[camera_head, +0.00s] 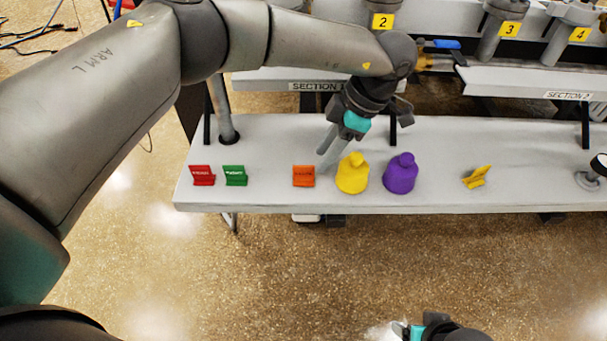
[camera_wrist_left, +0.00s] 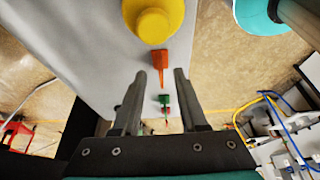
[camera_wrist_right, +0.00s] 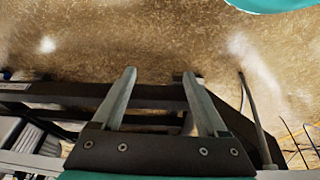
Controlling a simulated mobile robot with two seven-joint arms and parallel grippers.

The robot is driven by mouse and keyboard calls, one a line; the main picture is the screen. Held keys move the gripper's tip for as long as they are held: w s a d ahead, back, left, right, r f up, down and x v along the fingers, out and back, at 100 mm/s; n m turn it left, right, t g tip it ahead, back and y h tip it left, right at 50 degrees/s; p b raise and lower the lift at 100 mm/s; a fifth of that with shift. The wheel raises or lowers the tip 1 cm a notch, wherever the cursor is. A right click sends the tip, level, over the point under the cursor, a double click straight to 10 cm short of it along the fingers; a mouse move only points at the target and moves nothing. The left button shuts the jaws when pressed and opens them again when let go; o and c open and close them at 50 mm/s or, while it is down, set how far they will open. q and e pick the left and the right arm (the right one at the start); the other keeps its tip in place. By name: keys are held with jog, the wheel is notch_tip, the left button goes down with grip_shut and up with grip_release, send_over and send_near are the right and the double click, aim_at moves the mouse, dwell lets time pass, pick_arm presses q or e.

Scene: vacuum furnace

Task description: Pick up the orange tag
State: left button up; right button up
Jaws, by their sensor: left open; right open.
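The orange tag (camera_head: 303,176) stands on the grey shelf (camera_head: 270,140), left of the yellow knobbed piece (camera_head: 352,173). My left gripper (camera_head: 328,150) is open and empty, pointing down a little behind and to the right of the tag in the head view. In the left wrist view the orange tag (camera_wrist_left: 160,62) appears between the open fingertips (camera_wrist_left: 158,74), but I cannot tell its depth from them. My right gripper (camera_wrist_right: 160,74) is open and empty over the floor; its tip (camera_head: 408,330) shows at the bottom of the head view.
A red tag (camera_head: 203,175) and a green tag (camera_head: 235,175) stand at the shelf's left. A purple knobbed piece (camera_head: 401,173) and a yellow tag (camera_head: 477,177) are to the right. A post (camera_head: 224,110) rises behind the green tag. Shelf space between green and orange tags is clear.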

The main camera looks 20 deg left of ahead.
aim_at(302, 166)
pick_arm(q)
jog(key=shift+s+a, duration=0.2)
jog(key=shift+a, duration=0.5)
jog(key=shift+s+a, duration=0.2)
jog(key=shift+a, duration=0.5)
jog(key=shift+f, duration=0.15)
jog(key=shift+b+x, duration=1.1)
jog(key=shift+x, duration=1.3)
pick_arm(e)
jog(key=shift+t, duration=0.4)
notch_tip(302, 166, up, 5)
jog(key=shift+r, duration=0.1)
pick_arm(q)
grip_shut()
pick_arm(e)
jog(key=shift+d, duration=0.1)
